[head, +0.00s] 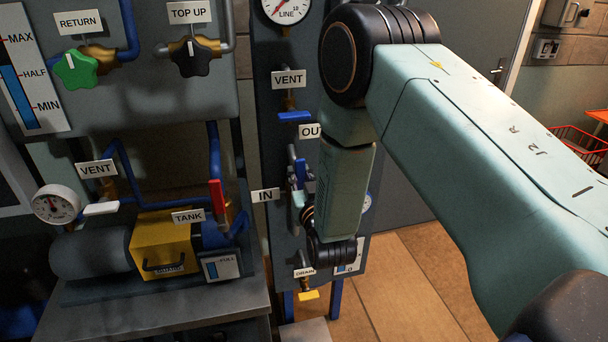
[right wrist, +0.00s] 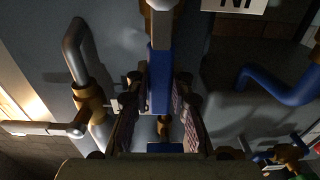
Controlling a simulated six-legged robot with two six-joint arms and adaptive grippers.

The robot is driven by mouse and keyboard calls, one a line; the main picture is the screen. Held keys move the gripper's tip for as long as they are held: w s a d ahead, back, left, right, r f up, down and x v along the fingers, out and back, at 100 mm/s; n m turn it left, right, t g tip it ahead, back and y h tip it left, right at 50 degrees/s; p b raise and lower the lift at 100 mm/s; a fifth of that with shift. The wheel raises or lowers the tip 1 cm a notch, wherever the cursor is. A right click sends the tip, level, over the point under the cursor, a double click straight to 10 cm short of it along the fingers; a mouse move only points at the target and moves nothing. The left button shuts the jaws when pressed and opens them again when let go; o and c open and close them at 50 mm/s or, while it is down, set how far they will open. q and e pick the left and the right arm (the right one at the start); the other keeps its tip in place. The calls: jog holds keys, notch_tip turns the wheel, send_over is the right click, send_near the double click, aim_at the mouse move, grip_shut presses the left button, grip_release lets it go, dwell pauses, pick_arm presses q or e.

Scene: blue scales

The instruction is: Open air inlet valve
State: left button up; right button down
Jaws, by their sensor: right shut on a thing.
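The tall grey panel (head: 270,100) carries an IN label (head: 265,195) and a partly covered OU… label (head: 310,131). Beside the IN label is a valve with a blue handle (head: 300,170), partly hidden by my right wrist. My right gripper (head: 298,195) is at this valve. In the right wrist view the blue handle (right wrist: 159,80) runs between the two finger pads of my right gripper (right wrist: 155,108), which is shut on it. The far end of the handle meets a light metal fitting. My left gripper is not in view.
Above are a VENT valve with a blue handle (head: 294,117) and a LINE gauge (head: 286,8). Below is a DRAIN valve with a yellow handle (head: 309,295). At left stand a yellow tank unit (head: 160,240) and a red handle (head: 217,196). In the wrist view, a metal pipe (right wrist: 75,50) stands close by.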

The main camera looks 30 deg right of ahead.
jog(key=shift+w+r, duration=0.1)
jog(key=shift+r, duration=0.15)
jog(key=c, duration=1.2)
grip_release()
jog(key=shift+a+f, duration=0.15)
jog(key=shift+o, duration=0.2)
jog(key=shift+s+f, duration=0.1)
jog(key=shift+s, duration=0.4)
jog(key=v, duration=1.1)
